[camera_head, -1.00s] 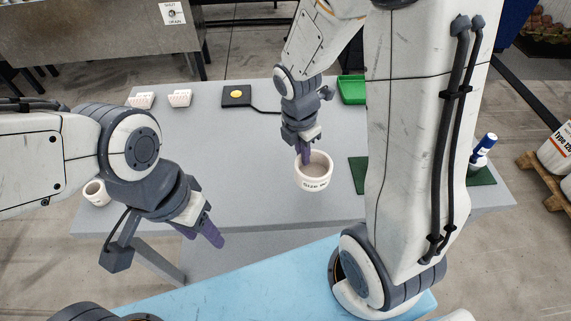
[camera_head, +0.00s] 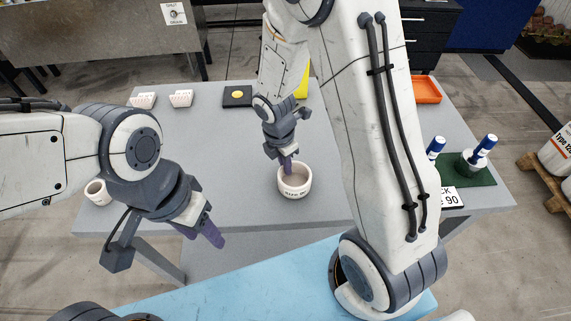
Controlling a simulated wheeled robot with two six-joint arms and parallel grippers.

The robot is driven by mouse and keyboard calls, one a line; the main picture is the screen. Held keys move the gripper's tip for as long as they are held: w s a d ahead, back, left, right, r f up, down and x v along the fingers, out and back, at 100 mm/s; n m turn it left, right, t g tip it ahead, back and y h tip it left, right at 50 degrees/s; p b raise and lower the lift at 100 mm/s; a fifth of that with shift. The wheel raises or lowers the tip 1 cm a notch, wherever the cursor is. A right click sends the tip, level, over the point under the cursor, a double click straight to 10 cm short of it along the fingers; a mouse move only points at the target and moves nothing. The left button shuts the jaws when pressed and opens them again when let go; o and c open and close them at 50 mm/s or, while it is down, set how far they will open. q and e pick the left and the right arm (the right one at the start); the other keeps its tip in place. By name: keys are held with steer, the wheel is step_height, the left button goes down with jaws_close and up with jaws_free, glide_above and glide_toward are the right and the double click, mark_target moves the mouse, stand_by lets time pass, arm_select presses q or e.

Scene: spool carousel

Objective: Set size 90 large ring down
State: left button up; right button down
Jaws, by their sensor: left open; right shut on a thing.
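The large ring (camera_head: 296,191) is a white, thick-walled, open-topped ring with dark lettering on its front, too small to read surely. It is at the middle of the grey table (camera_head: 232,150), upright. My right gripper (camera_head: 287,166) comes down from above and is shut on the far wall of the ring. I cannot tell whether the ring touches the table or hangs just above it. My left gripper (camera_head: 207,229) is open and empty, over the table's front edge, left of the ring.
A smaller white ring (camera_head: 96,192) stands at the left. Two white lettered blocks (camera_head: 181,98) and a black pad with a yellow button (camera_head: 238,95) are at the back. Blue-topped posts (camera_head: 480,151) stand on a green mat (camera_head: 484,177) at right, by a lettered sign (camera_head: 448,198). An orange tray (camera_head: 426,91) lies behind.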

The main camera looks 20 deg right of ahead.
steer(key=c, duration=1)
jaws_free()
steer(key=shift+f, duration=0.1)
step_height(320, 180, up, 12)
steer(key=a, duration=0.2)
steer(key=s+a+r+m, duration=0.1)
steer(key=s+a+m, duration=0.2)
steer(key=s+m, duration=0.2)
steer(key=s+a+r+m+y, duration=0.1)
steer(key=s+a+r+m, duration=0.1)
steer(key=s, duration=0.6)
steer(key=s+a+r+m+y+p, duration=0.1)
steer(key=s+a+r+m, duration=0.1)
steer(key=s+a+m, duration=0.2)
steer(key=shift+s+a+m, duration=0.2)
steer(key=shift+s+m, duration=1)
steer(key=shift+m, duration=0.6)
